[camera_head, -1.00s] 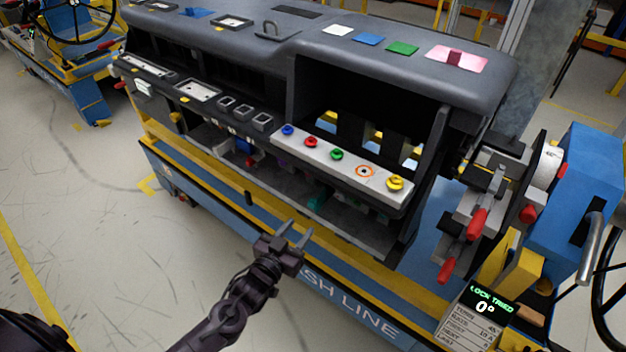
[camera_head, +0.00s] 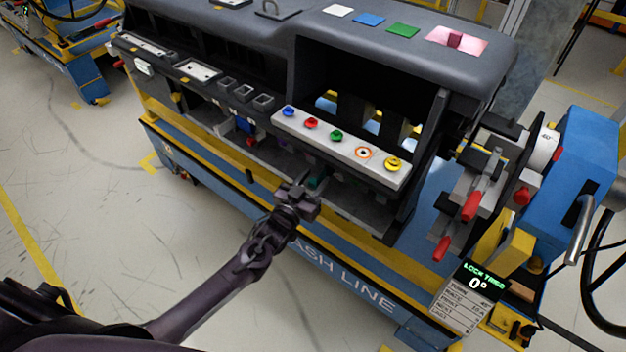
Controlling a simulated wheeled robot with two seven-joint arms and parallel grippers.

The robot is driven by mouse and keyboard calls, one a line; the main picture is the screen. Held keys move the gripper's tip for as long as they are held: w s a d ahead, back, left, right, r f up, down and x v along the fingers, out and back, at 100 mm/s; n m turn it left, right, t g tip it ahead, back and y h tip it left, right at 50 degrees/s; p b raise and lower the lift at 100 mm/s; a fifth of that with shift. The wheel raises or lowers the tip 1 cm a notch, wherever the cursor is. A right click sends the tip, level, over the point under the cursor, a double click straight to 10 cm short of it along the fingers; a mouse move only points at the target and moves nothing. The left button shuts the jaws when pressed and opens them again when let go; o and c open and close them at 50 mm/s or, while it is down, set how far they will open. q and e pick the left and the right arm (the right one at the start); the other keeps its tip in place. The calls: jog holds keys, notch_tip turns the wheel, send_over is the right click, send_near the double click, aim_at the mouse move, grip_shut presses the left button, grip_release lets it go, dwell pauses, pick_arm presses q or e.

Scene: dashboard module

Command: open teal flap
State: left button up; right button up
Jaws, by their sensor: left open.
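The dashboard module (camera_head: 400,52) stands on a blue and yellow cart. A small teal piece (camera_head: 318,181), perhaps the teal flap, shows in the dim lower opening under the silver button panel (camera_head: 338,146). My left gripper (camera_head: 302,181) is open at the front edge of that opening, its fingers pointing in near the teal piece. The gripper partly hides the teal piece, and I cannot tell whether they touch. My right gripper is not in view.
The button panel, with several coloured buttons, overhangs the lower opening. The yellow cart rail (camera_head: 355,245) runs just below my gripper. A blue lock unit (camera_head: 575,160) with red handles stands at the right. The floor (camera_head: 100,220) at left is clear.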

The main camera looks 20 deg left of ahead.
pick_arm(q)
grip_shut()
jog(key=shift+a, duration=0.1)
jog(key=shift+w+a+m+g+h+b, duration=0.35)
jog(key=shift+m+g+h+b, duration=0.35)
jog(key=shift+m+h+b, duration=0.4)
jog(key=shift+w+a+m+g+h+b, duration=0.3)
jog(key=shift+m+g+h+b, duration=0.5)
jog(key=shift+h+b, duration=0.55)
jog(key=shift+w+a+m+g+h+b, duration=0.3)
jog(key=shift+m+g+h+b, duration=0.3)
jog(key=shift+m+h+b, duration=0.7)
jog(key=shift+r+n+h+p, duration=0.1)
jog(key=shift+n+h+p, duration=0.15)
jog(key=shift+n+p, duration=0.1)
